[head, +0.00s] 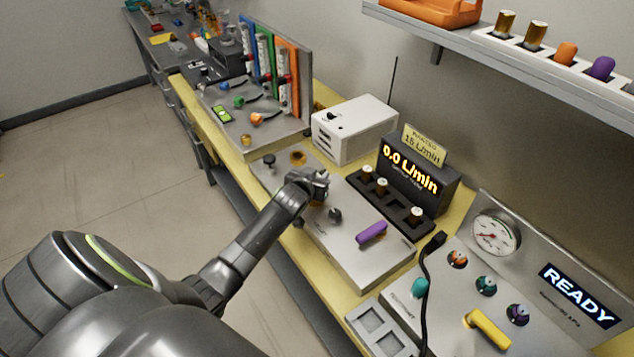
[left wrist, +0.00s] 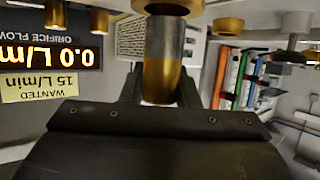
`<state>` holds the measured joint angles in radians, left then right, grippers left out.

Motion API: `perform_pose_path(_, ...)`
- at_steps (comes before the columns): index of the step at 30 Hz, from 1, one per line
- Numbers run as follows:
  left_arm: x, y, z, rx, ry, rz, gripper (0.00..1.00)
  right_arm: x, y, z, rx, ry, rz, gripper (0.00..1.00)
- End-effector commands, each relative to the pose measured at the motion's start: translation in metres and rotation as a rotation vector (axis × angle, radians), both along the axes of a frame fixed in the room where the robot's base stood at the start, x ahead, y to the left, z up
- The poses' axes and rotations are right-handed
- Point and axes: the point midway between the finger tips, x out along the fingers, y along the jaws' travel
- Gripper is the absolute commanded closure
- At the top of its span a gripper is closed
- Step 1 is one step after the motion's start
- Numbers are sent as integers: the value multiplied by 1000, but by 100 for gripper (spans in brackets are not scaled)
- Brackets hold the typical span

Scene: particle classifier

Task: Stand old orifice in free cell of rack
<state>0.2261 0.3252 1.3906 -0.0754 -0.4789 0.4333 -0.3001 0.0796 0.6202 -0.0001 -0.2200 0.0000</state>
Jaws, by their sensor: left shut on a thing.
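My left gripper (head: 321,184) is above the grey panel box, left of the rack in the head view. It is shut on an orifice (left wrist: 162,65), a cylinder with a silver part and a brass part. The orifice shows between the fingers in the left wrist view and is mostly hidden by the gripper in the head view. The black rack (head: 399,206) stands on the box in front of the flow display. It holds orifices (head: 382,186) at its far end and another (head: 416,215) near its close end. A free cell (head: 398,201) shows between them. My right gripper is not in view.
The flow display (head: 410,172) reads 0.0 L/min, with a "WANTED 15 L/min" sign (head: 424,146) on top. Dark knobs (head: 335,214), a brass fitting (head: 298,157) and a purple handle (head: 371,232) rise from the box. A white box (head: 354,130) stands behind. A shelf (head: 560,75) overhangs at right.

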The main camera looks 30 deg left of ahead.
Motion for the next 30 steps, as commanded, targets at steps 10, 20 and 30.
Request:
perform_pose_path(10, 0, 0, -25, 0, 0, -1, 98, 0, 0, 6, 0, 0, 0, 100)
perform_pose_path(20, 0, 0, -30, 0, 0, 0, 98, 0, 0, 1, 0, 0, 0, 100)
perform_pose_path(30, 0, 0, -30, 0, 1, 0, 50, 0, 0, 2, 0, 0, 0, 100)
